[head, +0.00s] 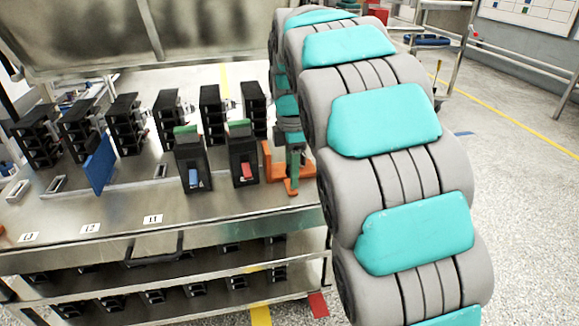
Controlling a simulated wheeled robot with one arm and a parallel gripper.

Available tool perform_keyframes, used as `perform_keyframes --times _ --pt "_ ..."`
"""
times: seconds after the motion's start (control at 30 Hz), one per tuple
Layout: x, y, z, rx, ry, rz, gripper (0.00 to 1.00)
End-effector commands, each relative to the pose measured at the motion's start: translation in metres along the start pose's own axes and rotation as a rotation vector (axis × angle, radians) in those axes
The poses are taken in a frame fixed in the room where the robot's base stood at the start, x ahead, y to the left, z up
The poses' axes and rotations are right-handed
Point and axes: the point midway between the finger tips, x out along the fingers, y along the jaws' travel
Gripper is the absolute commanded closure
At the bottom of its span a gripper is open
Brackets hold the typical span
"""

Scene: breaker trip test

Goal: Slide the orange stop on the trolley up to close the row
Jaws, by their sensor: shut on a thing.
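The orange stop (273,170) sits on the trolley's top deck (230,204) near its right end. It stands just right of a black breaker with a red toggle (243,160); whether they touch I cannot tell. A second black breaker with a blue toggle (192,165) stands to the left, with a small space between the two. My gripper (293,158) points down at the stop and is shut on its upright part. The fingers and my arm hide part of the stop.
More black breakers (125,125) stand in a row behind, with a blue plate (100,165) upright at left. Number labels (90,229) line the front edge. Lower shelves (190,285) hold more breakers. My arm covers the right middle; open floor (530,200) lies beyond.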

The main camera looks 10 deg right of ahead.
Motion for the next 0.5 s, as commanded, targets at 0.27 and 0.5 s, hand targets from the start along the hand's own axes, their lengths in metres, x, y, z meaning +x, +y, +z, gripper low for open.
perform_keyframes --times 0.27,0.5 --pt "0.0 0.0 -0.007 -0.001 0.0 0.001 1.0" --pt "0.0 0.0 -0.018 -0.001 -0.001 0.001 1.0"
